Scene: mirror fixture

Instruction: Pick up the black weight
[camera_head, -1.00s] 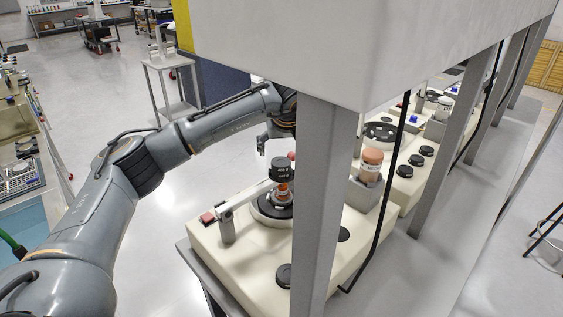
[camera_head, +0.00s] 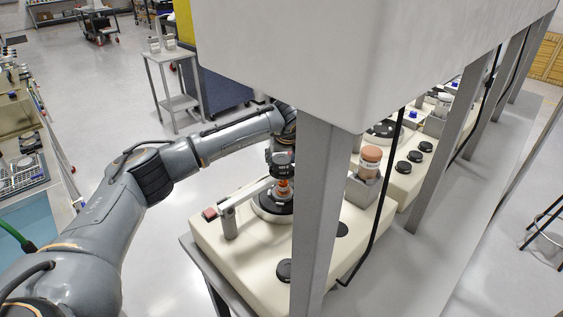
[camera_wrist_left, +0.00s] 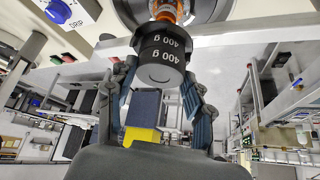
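The black weight (camera_wrist_left: 162,55), marked "400 g", sits upright on top of an orange sample holder (camera_wrist_left: 167,10) at the polishing machine. In the head view the weight (camera_head: 283,171) stands above the orange holder (camera_head: 284,188), partly hidden by my gripper. My left gripper (camera_head: 279,158) is at the weight. In the left wrist view its two fingers (camera_wrist_left: 160,80) stand open on either side of the weight's lower picture edge, with small gaps visible. My right gripper is in neither view.
The cream machine (camera_head: 225,252) has a lever arm (camera_head: 240,198) beside the holder. A grey post (camera_head: 318,210) and a large overhead housing (camera_head: 280,55) stand close on the right. A black cable (camera_head: 382,190) hangs there.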

